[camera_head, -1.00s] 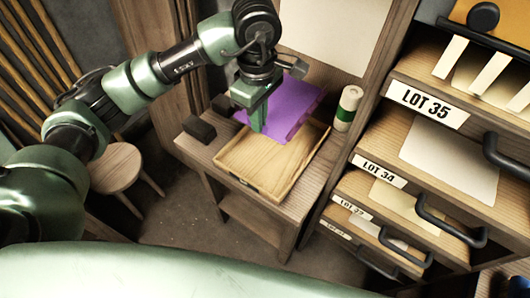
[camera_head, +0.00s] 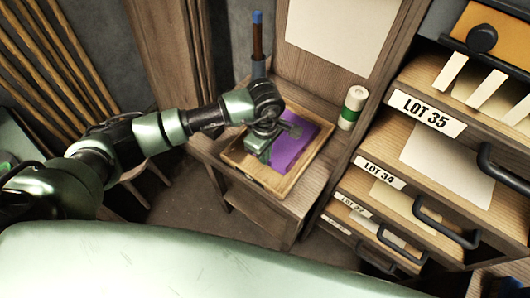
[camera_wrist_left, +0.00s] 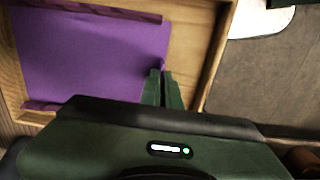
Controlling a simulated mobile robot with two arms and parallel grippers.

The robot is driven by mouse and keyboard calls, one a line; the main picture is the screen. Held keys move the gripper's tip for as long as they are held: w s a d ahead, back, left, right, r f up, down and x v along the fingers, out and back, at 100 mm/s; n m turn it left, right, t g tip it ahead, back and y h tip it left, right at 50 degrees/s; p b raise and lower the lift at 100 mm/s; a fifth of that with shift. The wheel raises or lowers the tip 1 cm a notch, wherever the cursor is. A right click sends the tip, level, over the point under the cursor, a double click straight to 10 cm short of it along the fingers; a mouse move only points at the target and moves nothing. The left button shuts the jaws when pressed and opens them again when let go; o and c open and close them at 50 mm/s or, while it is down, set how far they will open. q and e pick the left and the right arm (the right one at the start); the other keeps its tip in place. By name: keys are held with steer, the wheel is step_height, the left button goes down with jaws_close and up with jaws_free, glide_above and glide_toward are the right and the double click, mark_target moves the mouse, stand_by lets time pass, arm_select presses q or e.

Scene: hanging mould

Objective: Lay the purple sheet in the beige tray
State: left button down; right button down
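The purple sheet (camera_head: 292,150) is within the rim of the beige tray (camera_head: 247,171), over its floor; I cannot tell whether all of it touches. In the left wrist view the sheet (camera_wrist_left: 85,55) looks mostly flat, with curled edges, and the tray's wooden wall (camera_wrist_left: 213,55) runs along its right. My left gripper (camera_head: 259,152) is low over the tray's left part. In the wrist view its fingers (camera_wrist_left: 164,74) are close together on the sheet's near right edge. My arm hides part of the tray and sheet. My right gripper is not in view.
The tray sits on a small wooden table (camera_head: 285,210). A white and green cylinder (camera_head: 352,107) stands right of the tray. A brown stick with blue ends (camera_head: 257,45) stands behind. Drawers with black handles (camera_head: 440,217) jut out on the right.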

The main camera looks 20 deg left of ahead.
arm_select(q)
steer(key=shift+f+b, duration=0.2)
steer(key=shift+b, duration=0.15)
steer(key=c, duration=1.6)
jaws_free()
steer(key=shift+r, duration=0.1)
steer(key=shift+c, duration=0.2)
steer(key=shift+r+p, duration=0.3)
steer(key=shift+p, duration=0.1)
step_height(320, 180, up, 12)
steer(key=b, duration=0.3)
steer(key=shift+f, duration=0.15)
